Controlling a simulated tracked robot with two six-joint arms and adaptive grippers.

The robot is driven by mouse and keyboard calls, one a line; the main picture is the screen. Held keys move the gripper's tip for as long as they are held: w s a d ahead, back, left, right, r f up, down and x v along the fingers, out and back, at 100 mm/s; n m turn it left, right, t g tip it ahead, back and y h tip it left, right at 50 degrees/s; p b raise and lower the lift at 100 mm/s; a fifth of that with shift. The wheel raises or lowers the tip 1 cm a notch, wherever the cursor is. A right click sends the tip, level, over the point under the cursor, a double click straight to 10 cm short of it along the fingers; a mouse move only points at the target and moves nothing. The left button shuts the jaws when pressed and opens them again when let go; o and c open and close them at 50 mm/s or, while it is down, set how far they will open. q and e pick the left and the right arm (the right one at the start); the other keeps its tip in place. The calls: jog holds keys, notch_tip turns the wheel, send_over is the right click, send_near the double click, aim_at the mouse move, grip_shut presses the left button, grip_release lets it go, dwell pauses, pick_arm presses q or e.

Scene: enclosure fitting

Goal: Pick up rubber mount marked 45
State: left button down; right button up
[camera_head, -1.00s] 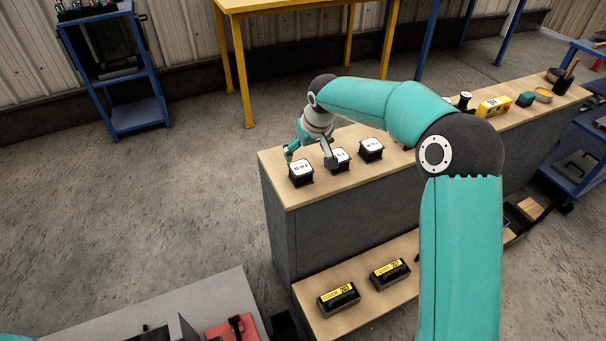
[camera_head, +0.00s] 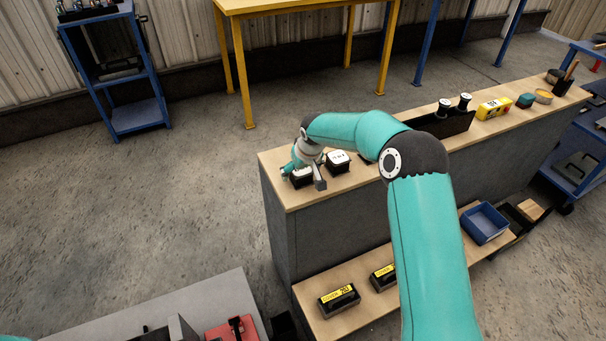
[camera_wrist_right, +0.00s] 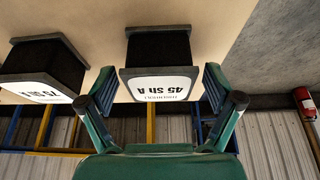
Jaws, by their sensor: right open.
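The rubber mount marked 45 (camera_wrist_right: 158,84) is a black block with a white label, reading "45 Sh A" upside down in the right wrist view. In the head view it is the leftmost mount (camera_head: 301,183) on the counter, partly hidden by my gripper. My right gripper (camera_head: 305,177) is open above it. In the right wrist view its fingers (camera_wrist_right: 158,90) stand on either side of the mount's label end, with gaps visible. My left gripper is out of view.
A mount marked 75 (camera_wrist_right: 45,88) stands beside it; the head view shows a neighbouring mount (camera_head: 338,161) close to my gripper. The wooden counter (camera_head: 290,200) is clear at its left end. Black-and-yellow covers (camera_head: 339,299) lie on the lower shelf.

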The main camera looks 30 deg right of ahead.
jog(key=c, duration=1.5)
jog(key=shift+r, duration=0.1)
jog(key=shift+c, duration=0.4)
